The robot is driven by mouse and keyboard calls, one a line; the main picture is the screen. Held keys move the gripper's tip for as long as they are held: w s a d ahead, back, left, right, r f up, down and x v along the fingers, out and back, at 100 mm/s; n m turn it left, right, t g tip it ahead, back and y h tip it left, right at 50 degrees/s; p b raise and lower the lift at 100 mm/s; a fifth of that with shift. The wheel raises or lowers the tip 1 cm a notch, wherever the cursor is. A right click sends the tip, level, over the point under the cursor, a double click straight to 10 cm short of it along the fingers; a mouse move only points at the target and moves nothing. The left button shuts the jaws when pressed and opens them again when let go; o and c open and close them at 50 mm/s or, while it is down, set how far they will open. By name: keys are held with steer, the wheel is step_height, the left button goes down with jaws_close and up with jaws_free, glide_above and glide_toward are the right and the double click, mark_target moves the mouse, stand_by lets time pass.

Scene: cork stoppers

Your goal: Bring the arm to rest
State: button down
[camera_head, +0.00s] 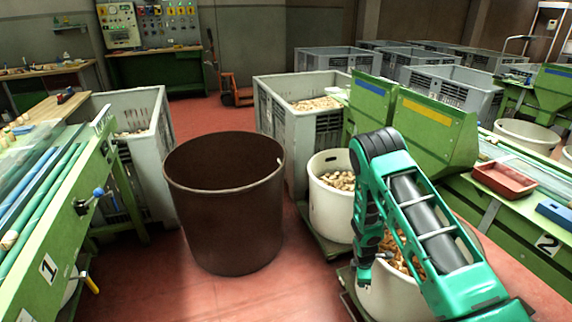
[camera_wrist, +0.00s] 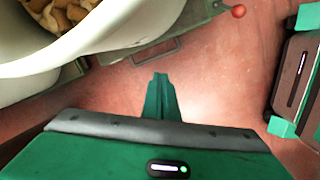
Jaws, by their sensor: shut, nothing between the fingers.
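My gripper (camera_wrist: 161,80) shows in the wrist view as green fingers closed together, with nothing between them. It is over the red floor (camera_wrist: 215,75), to the right of a pale tub of corks (camera_wrist: 110,22). In the head view my green arm is folded at the right, its elbow high and its far part hanging down in front of the pale tubs. The fingers cannot be made out clearly there.
A big brown barrel (camera_head: 225,215) stands left of my arm. A pale tub of corks (camera_head: 328,205) stands behind the arm; another tub (camera_head: 385,300) is partly hidden by it. Green benches (camera_head: 50,255) line both sides. Grey crates (camera_head: 290,140) stand behind. Red floor (camera_head: 290,285) is clear between.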

steer(key=s+a+r+m+t+y, duration=0.15)
steer(key=r+m, duration=0.35)
steer(key=r, duration=1.3)
steer(key=s+r+m, duration=0.3)
steer(key=r+m, duration=0.1)
steer(key=r, duration=1.4)
steer(key=s+d+r+m+t, duration=0.2)
steer(key=s+r+m, duration=0.5)
steer(key=s+r, duration=1.1)
steer(key=s+d+f+m+g, duration=0.1)
steer(key=s+d+m+g, duration=0.1)
steer(key=s+d, duration=0.3)
steer(key=s+d+f+m+g, duration=0.2)
steer(key=s+d+m+g, duration=0.1)
steer(key=s, duration=0.9)
steer(key=d+m, duration=0.1)
steer(key=d, duration=0.1)
steer(key=shift+s+d, duration=0.2)
steer(key=shift+d, duration=0.1)
steer(key=shift+f, duration=0.1)
